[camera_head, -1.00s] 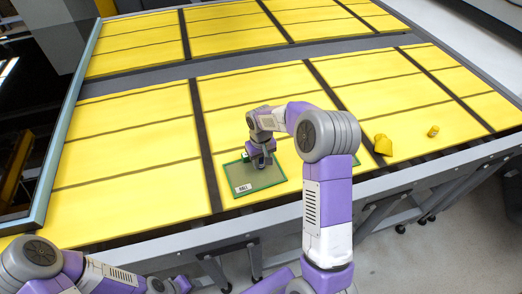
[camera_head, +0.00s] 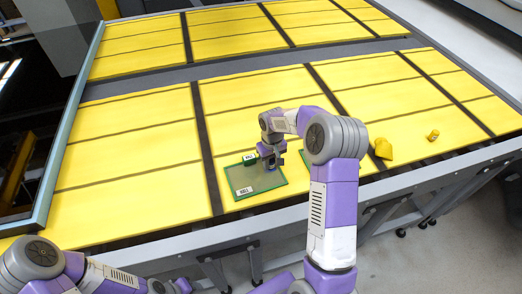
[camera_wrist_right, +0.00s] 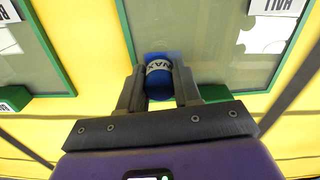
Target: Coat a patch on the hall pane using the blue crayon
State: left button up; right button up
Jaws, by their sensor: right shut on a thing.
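The hall pane (camera_head: 263,183) is a grey sheet in a green frame with a white HALL label, flat on the yellow table. In the right wrist view it is the pane at right (camera_wrist_right: 225,60), its label upside down. My right gripper (camera_head: 269,165) is over its far right corner. In the right wrist view, my right gripper (camera_wrist_right: 160,88) is shut on the blue crayon (camera_wrist_right: 158,86), which has a white WAX band. A blue area (camera_wrist_right: 172,54) shows on the pane by the crayon. I cannot tell whether the crayon touches the glass. My left gripper is out of view.
A second green-framed pane (camera_wrist_right: 60,60) lies beside it, mostly behind my right arm in the head view. A green labelled block (camera_head: 249,158) sits at the hall pane's far edge. A yellow pointed piece (camera_head: 383,149) and small yellow piece (camera_head: 433,135) lie at right.

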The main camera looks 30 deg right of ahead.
jog(key=shift+w+a, duration=0.15)
jog(key=shift+a, duration=0.8)
jog(key=shift+w+a, duration=0.1)
jog(key=shift+a, duration=0.8)
jog(key=shift+w+d, duration=0.1)
jog(key=shift+d, duration=0.7)
jog(key=shift+s+d, duration=0.2)
jog(key=shift+d, duration=0.4)
jog(key=shift+s+d, duration=0.15)
jog(key=shift+d, duration=0.45)
jog(key=shift+s+d+p, duration=0.1)
jog(key=shift+d+p, duration=0.2)
jog(key=shift+d, duration=0.8)
jog(key=shift+a, duration=0.45)
jog(key=shift+w+a+b, duration=0.25)
jog(key=shift+a+b, duration=0.1)
jog(key=shift+a, duration=0.9)
jog(key=shift+w+a, duration=0.2)
jog(key=shift+a, duration=1.2)
notch_tip(320, 180, up, 4)
jog(key=shift+d+r+p, duration=0.1)
jog(key=shift+p, duration=1)
notch_tip(320, 180, up, 4)
jog(key=p, duration=0.2)
jog(key=shift+p, duration=0.35)
jog(key=shift+s, duration=0.1)
